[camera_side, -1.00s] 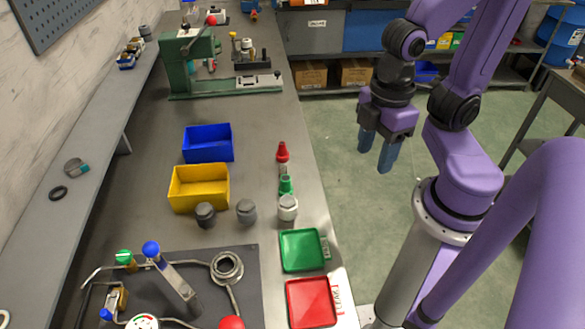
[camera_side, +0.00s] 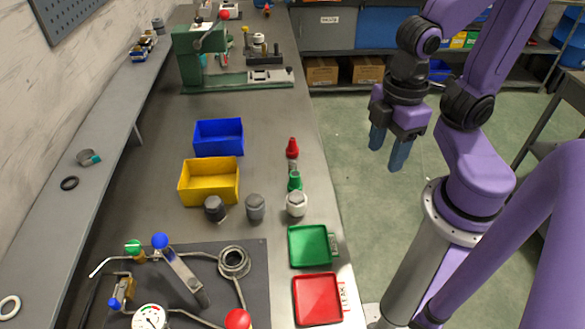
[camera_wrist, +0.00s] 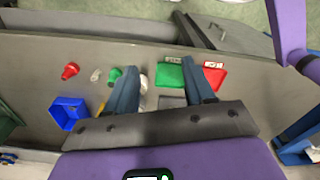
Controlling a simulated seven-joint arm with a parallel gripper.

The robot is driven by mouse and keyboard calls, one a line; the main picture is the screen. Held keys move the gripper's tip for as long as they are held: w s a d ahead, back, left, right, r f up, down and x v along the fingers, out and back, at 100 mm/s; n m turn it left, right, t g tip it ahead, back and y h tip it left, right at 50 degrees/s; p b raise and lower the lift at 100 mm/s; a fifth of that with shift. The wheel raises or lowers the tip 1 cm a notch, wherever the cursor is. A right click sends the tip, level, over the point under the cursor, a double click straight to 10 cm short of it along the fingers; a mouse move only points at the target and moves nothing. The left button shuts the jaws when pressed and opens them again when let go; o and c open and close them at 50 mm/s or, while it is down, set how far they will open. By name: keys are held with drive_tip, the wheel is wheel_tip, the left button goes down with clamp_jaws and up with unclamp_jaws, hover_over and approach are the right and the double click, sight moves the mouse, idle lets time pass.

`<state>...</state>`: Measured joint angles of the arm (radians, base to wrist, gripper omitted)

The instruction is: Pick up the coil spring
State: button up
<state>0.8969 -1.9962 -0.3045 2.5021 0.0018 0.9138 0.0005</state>
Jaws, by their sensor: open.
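No coil spring can be made out for certain. A small pale grey piece (camera_side: 292,167) stands between a red cone-shaped part (camera_side: 292,149) and a green one (camera_side: 294,181) near the bench's right edge; it may be the spring, but it is too small to tell. A pale piece (camera_wrist: 97,75) also shows between the red and green parts in the wrist view. My gripper (camera_side: 386,158) is open and empty, pointing down over the floor to the right of the bench in the side view. Its two blue fingers (camera_wrist: 160,65) are spread in the wrist view.
The bench holds a blue bin (camera_side: 219,138), a yellow bin (camera_side: 209,182), dark grey capped parts (camera_side: 255,208), a white-based part (camera_side: 296,204), a green tray (camera_side: 309,246) and a red tray (camera_side: 317,299). A green press (camera_side: 200,58) stands behind. A piping board (camera_side: 250,290) lies in front.

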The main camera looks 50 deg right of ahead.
drive_tip(key=shift+c, duration=1.2)
